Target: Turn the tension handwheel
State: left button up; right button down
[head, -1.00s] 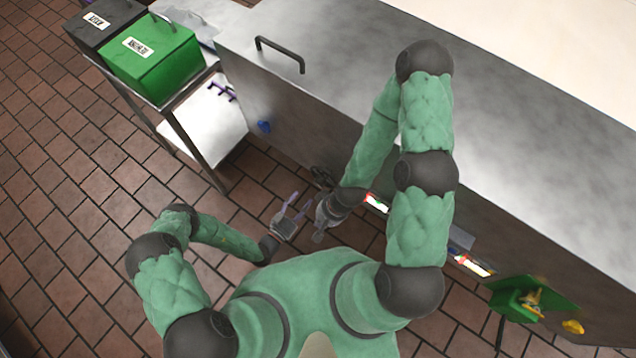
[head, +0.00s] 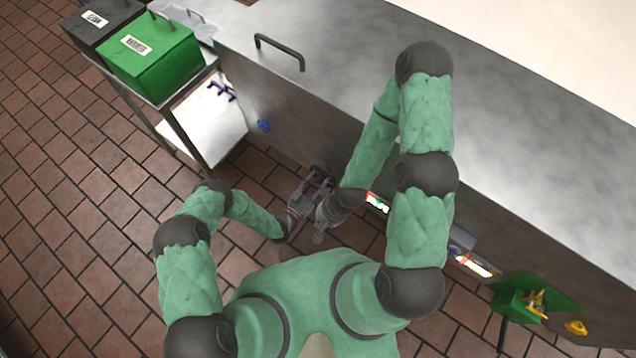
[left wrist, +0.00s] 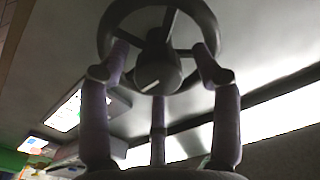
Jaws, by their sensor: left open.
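The dark tension handwheel (left wrist: 207,22) fills the top of the left wrist view, with its spokes and round hub (left wrist: 157,72) facing the camera. In the head view the handwheel (head: 319,171) sits low on the machine's front, partly hidden by my left gripper (head: 316,183). My left gripper is open, with its purple-grey fingers on both sides of the hub and their tips at the rim. Whether they touch it I cannot tell. My right gripper (head: 320,237) hangs just below and beside the left one, away from the wheel; its jaws are not clear.
The steel machine (head: 330,70) runs along the right, with a lit panel (head: 377,202) beside the right forearm. A blue knob (head: 264,126) is on its front. A green bin (head: 152,52) stands on a cart at upper left. Tiled floor is clear at left.

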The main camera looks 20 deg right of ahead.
pick_arm(q)
jog(key=shift+c, duration=0.3)
jog(key=c, duration=1)
jog(key=shift+m, duration=0.3)
jog(key=shift+c, duration=0.2)
